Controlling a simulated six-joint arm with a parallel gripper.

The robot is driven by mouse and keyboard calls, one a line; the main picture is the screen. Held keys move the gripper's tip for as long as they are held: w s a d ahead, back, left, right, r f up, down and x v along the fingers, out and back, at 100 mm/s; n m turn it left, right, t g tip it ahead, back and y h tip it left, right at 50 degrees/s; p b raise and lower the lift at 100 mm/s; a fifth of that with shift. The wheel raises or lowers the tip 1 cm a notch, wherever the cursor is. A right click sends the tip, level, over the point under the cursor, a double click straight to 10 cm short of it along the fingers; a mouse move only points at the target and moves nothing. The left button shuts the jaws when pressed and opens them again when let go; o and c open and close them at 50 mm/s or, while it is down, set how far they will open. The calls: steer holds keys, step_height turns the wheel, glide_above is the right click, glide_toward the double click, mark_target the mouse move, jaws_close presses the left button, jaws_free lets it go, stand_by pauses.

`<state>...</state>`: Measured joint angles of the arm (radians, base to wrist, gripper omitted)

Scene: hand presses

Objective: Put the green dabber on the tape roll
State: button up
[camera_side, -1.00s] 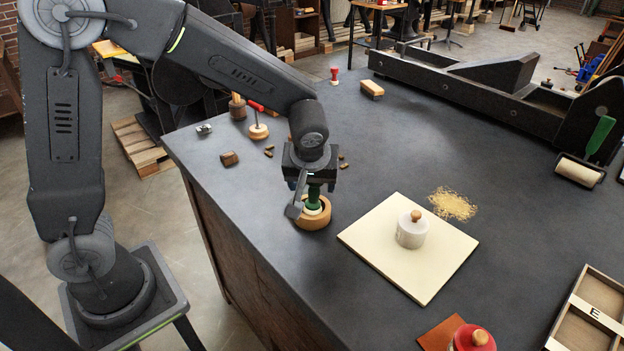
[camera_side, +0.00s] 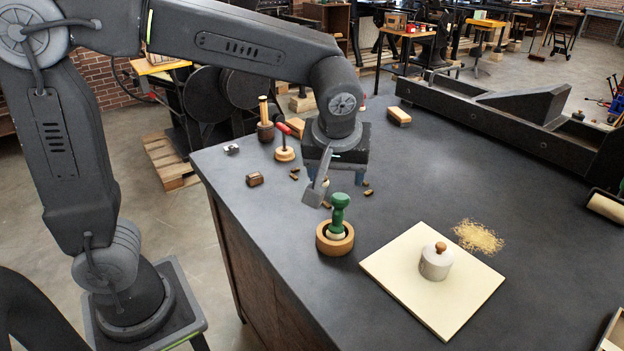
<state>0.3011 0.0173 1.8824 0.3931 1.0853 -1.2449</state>
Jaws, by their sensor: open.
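The green dabber (camera_side: 339,211) stands upright, handle up, with its pale base inside the ring of the tape roll (camera_side: 322,243). The tape roll is a tan ring lying flat on the dark bench top near its left edge. My gripper (camera_side: 322,190) is above and slightly left of the dabber, apart from it and empty. Its jaws are open. One finger shows clearly in front, and the other is partly hidden behind it.
A pile of shavings (camera_side: 478,237) lies beyond the board.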

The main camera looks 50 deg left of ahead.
steer(key=s+a+m+t+h, duration=0.1)
steer(key=s+a+m, duration=0.1)
steer(key=s+m, duration=0.2)
steer(key=s+a+m+t+h, duration=0.1)
steer(key=s+m, duration=0.4)
steer(key=s, duration=0.6)
steer(key=shift+s+a+r+h, duration=0.3)
steer(key=shift+a+h, duration=0.3)
steer(key=shift+a, duration=0.3)
